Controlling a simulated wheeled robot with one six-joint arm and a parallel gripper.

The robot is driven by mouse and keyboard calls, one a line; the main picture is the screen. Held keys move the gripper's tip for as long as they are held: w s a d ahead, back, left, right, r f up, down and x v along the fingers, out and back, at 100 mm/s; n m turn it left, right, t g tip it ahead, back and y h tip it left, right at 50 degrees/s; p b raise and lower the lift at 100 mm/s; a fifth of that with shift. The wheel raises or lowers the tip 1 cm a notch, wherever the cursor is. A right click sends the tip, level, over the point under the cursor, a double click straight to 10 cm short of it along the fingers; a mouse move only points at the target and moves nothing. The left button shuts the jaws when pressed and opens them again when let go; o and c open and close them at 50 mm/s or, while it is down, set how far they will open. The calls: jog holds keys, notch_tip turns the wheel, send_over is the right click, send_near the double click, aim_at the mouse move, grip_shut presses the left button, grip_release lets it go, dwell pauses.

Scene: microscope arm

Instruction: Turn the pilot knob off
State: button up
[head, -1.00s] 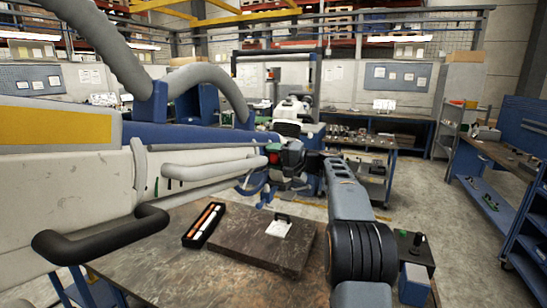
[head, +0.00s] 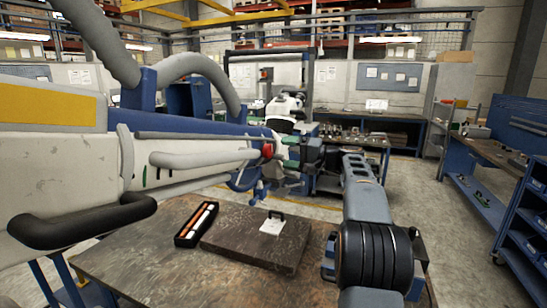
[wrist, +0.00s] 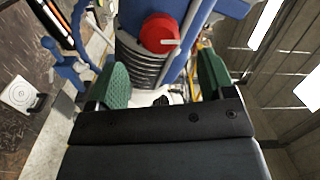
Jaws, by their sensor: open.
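The red knob (head: 267,151) sits at the end of the large blue and white arm in the head view. In the wrist view the red knob (wrist: 158,32) is near the top middle, with a short pale mark pointing to the right. My gripper (head: 284,153) is just right of the knob, its fingers toward it. In the wrist view my gripper (wrist: 165,76) is open, with green pads wide apart at left and right. Nothing is between the pads, and the knob appears beyond their tips. Contact with the knob is not visible.
A worktable (head: 140,262) below holds a dark slab (head: 256,240) with a white tag (head: 272,225) and a black tray (head: 196,224) of pens. A thick black handle (head: 82,220) juts out at the left. Benches and shelves stand farther back and at right.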

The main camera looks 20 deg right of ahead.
jog(key=b+v, duration=0.1)
jog(key=v, duration=0.5)
jog(key=shift+s, duration=0.2)
dwell(0.4)
